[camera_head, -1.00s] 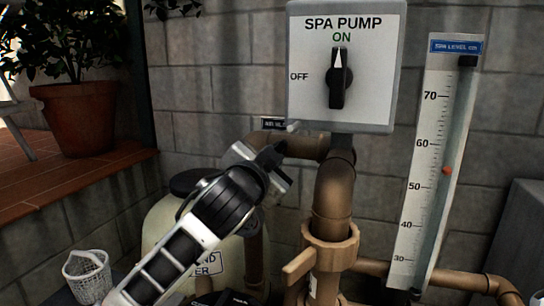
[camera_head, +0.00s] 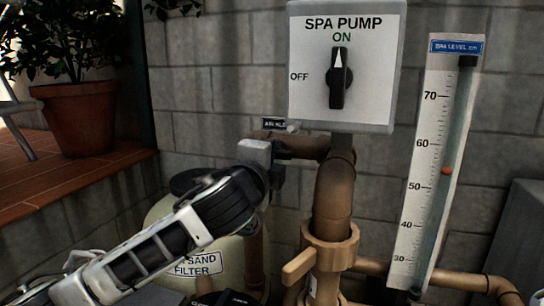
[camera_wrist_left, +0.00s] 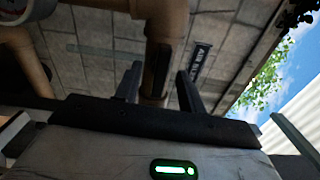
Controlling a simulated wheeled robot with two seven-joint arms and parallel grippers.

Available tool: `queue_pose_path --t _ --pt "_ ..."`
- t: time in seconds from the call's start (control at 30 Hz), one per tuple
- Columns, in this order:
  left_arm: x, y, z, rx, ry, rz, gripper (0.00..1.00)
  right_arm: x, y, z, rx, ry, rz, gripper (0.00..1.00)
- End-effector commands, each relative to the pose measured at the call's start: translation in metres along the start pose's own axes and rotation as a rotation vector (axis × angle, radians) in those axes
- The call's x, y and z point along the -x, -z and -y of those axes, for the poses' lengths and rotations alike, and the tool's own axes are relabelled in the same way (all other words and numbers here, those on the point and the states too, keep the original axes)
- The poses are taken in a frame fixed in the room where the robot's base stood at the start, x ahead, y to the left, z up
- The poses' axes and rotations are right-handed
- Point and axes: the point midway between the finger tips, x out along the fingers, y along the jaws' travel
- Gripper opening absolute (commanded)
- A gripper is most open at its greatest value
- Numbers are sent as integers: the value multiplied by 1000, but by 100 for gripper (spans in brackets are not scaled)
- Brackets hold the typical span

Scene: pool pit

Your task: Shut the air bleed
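The air bleed's small dark label (camera_head: 274,124) is on the wall above a brown horizontal pipe (camera_head: 310,147), left of the pump box; its lettering is blurred. A small pale knob (camera_head: 293,127) shows just right of the label. My left gripper (camera_head: 265,150) is beside the left end of this pipe, just below the label, and hides part of the fitting there. In the left wrist view its two fingers (camera_wrist_left: 160,88) stand apart, with a brown pipe (camera_wrist_left: 166,20) beyond the gap. Nothing is clearly held; contact cannot be told. My right gripper is not in view.
The spa pump box (camera_head: 395,60) hangs above, its black switch (camera_head: 340,78) at ON. A brown valve handle (camera_head: 299,266) is on the lower pipe. A level gauge (camera_head: 432,170) stands at right. The sand filter tank (camera_head: 160,225) is behind my left arm.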

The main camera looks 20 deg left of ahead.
Motion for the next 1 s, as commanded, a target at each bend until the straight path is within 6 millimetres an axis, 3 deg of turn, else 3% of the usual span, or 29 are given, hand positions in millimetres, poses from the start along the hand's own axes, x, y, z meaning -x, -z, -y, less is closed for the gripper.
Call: queue_pose_path --t 0.27,0.7,1.0 --pt "6 0 0 2 1 -1 40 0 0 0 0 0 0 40" --pt "64 0 0 2 2 -1 40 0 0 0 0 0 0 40" --pt "70 0 0 2 1 1 40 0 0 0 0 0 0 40"
